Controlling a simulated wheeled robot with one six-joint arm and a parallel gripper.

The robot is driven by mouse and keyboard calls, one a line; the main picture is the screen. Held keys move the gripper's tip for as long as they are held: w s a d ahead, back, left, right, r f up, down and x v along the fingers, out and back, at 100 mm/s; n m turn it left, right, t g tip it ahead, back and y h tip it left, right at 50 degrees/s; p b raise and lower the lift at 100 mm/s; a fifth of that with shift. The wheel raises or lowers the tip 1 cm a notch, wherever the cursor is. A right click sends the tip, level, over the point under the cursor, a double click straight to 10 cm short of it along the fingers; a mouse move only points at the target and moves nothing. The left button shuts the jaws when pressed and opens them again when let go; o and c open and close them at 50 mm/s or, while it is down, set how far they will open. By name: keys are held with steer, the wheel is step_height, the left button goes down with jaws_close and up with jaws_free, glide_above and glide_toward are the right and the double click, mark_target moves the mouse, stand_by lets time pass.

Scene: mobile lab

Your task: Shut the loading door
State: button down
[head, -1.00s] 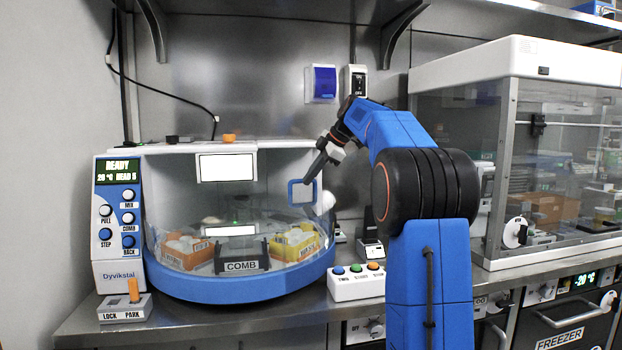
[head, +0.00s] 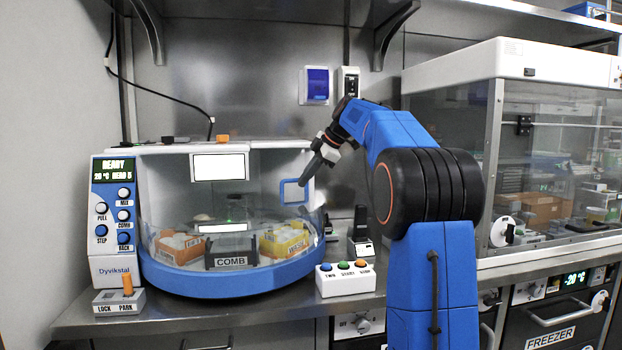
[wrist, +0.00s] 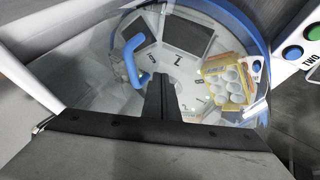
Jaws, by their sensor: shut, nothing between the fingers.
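The loading door (head: 268,175) is a clear curved panel at the right of the rounded front of the white and blue machine (head: 230,283). Its blue loop handle (head: 283,192) shows near its right side. I cannot tell exactly how far the door stands open. My gripper (head: 304,181) is shut and empty, its dark fingers just right of the handle. In the wrist view the handle (wrist: 131,62) is a blue bar left of my gripper's fingers (wrist: 162,82); contact is unclear.
Inside are yellow racks (head: 285,242) and a black COMB holder (head: 232,262). A button box (head: 345,280) stands on the bench right of the machine, near my arm. A LOCK/PARK lever box (head: 118,300) is at front left. A glass-sided cabinet (head: 550,150) stands right.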

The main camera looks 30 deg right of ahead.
steer(key=v, duration=1)
steer(key=shift+s, duration=0.25)
